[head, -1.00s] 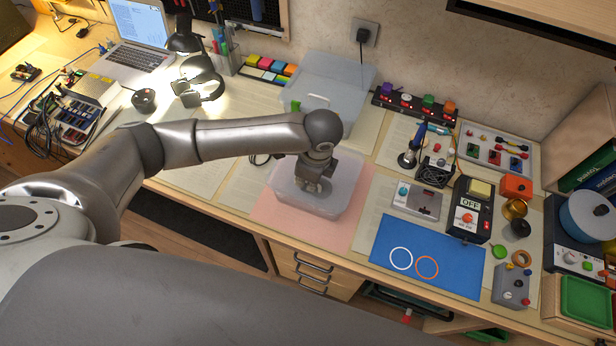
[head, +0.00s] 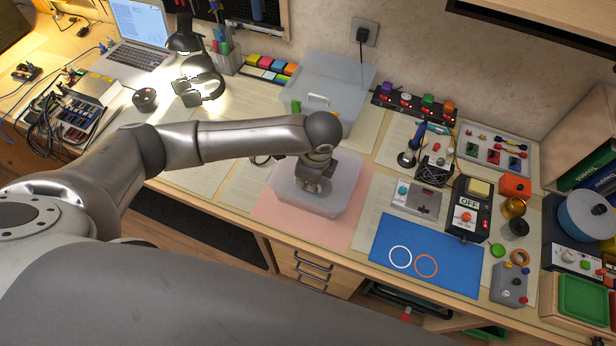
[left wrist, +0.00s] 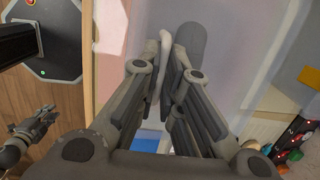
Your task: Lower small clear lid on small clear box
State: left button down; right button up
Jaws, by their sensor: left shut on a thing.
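The small clear box (head: 301,203) stands on a pink mat in the middle of the desk in the head view. The small clear lid (head: 346,182) is a translucent sheet at the top of the box. My left gripper (head: 312,187) points down over its middle. In the left wrist view my left gripper (left wrist: 168,50) is shut on the lid's pale handle, with the translucent lid (left wrist: 232,60) beyond the fingers. I cannot tell whether the lid touches the box rim. What seems to be my right gripper (left wrist: 45,115) shows small at the left of the wrist view.
A larger clear container (head: 345,80) with a handled lid stands behind, near the wall. A blue mat (head: 440,258) with two rings lies to the right, beside a grey device (head: 416,198) and a black OFF switch box (head: 468,212). The pink mat (head: 270,212) is bare around the box.

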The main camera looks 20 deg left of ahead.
pick_arm(q)
jog(key=shift+f, duration=1)
jog(key=c, duration=1.5)
grip_release()
jog(key=shift+r, duration=0.3)
jog(key=r, duration=0.3)
jog(key=d+r, duration=0.1)
jog(key=r, duration=0.3)
jog(key=s+r, duration=0.1)
jog(key=r, duration=0.3)
jog(key=shift+d+r, duration=0.1)
jog(key=shift+d, duration=0.25)
